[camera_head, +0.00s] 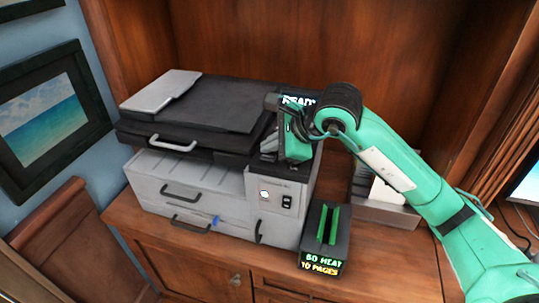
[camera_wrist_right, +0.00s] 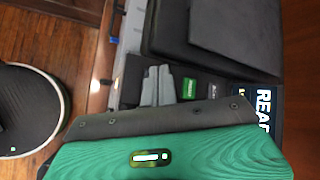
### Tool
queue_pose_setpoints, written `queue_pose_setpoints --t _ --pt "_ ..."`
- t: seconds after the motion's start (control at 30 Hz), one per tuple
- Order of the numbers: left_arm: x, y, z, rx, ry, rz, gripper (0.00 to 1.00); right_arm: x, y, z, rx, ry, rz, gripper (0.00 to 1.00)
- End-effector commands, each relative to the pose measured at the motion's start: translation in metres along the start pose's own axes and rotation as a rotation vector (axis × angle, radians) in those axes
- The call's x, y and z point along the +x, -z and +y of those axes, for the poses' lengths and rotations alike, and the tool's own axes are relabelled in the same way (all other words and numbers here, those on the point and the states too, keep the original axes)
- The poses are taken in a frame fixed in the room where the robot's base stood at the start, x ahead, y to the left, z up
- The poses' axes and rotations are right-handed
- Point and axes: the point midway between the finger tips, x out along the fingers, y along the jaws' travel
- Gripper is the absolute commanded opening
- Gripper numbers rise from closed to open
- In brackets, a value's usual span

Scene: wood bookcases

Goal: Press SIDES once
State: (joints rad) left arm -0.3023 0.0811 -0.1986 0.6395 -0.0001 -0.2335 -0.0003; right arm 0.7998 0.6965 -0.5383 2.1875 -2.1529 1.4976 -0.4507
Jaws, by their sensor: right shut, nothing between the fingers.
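A grey and black copier (camera_head: 200,189) stands on the wooden cabinet. Its dark screen (camera_head: 298,100) reads READY; part of it shows in the wrist view (camera_wrist_right: 263,108). My right gripper (camera_head: 268,150) is at the copier's front right, over the control panel, with its fingers shut and empty. The wrist view shows its grey fingers (camera_wrist_right: 157,86) beside a green button (camera_wrist_right: 189,88) and a dark button (camera_wrist_right: 218,92) with small lettering that I cannot read. I cannot make out the word SIDES. I cannot tell whether the fingertips touch the panel. My left gripper is not in view.
A grey holder (camera_head: 390,213) with white paper stands behind my right arm. The cabinet top (camera_head: 385,262) is clear at the front right.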

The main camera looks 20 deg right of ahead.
Motion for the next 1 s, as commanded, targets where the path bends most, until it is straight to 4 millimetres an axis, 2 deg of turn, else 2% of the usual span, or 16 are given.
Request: queue_pose_setpoints --t 0.23,0.7,1.0 --pt "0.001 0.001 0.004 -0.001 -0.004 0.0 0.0 0.0 0.0 0.0 0.0 0.001 0.0 0.0" --pt "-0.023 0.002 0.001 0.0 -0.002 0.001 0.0 -0.033 -0.024 -0.024 0.0 0.001 0.001 0.0" --pt "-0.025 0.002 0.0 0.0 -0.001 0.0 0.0 -0.036 -0.026 -0.026 0.0 0.0 0.0 0.0"
